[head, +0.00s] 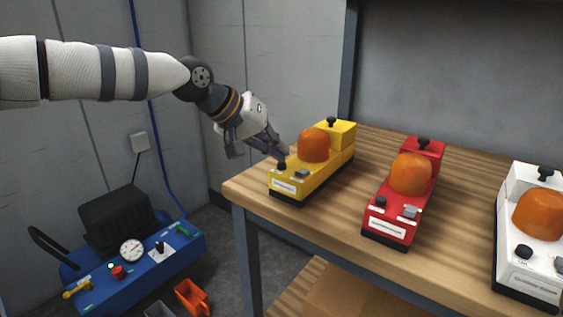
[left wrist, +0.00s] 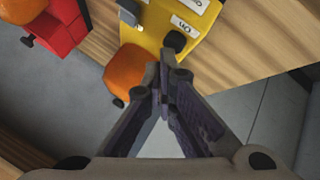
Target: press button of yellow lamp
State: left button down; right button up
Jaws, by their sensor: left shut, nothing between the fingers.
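The yellow lamp (head: 315,177) stands on the wooden bench near its left end, with an orange dome (head: 314,145) and a black button (head: 282,166) at its front left. A grey switch (head: 302,173) sits beside that button. My left gripper (head: 281,156) is shut and empty, with its tips right at the black button; I cannot tell if they touch. In the left wrist view the shut fingertips (left wrist: 160,90) are just beside the black button (left wrist: 175,41), by a label reading "On". My right gripper is in neither view.
A red lamp (head: 404,195) and a white lamp (head: 529,235) stand to the right on the same wooden bench (head: 335,222). A blue machine (head: 135,255) with a gauge is on the floor at the left, near an orange bin (head: 193,297).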

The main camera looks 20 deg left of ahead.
pick_arm(q)
jog(key=shift+f, duration=0.2)
jog(key=shift+r, duration=0.7)
jog(key=shift+f, duration=0.1)
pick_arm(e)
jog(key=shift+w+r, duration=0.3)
pick_arm(q)
notch_tip(320, 180, up, 6)
jog(key=p, duration=0.1)
jog(key=shift+p, duration=0.3)
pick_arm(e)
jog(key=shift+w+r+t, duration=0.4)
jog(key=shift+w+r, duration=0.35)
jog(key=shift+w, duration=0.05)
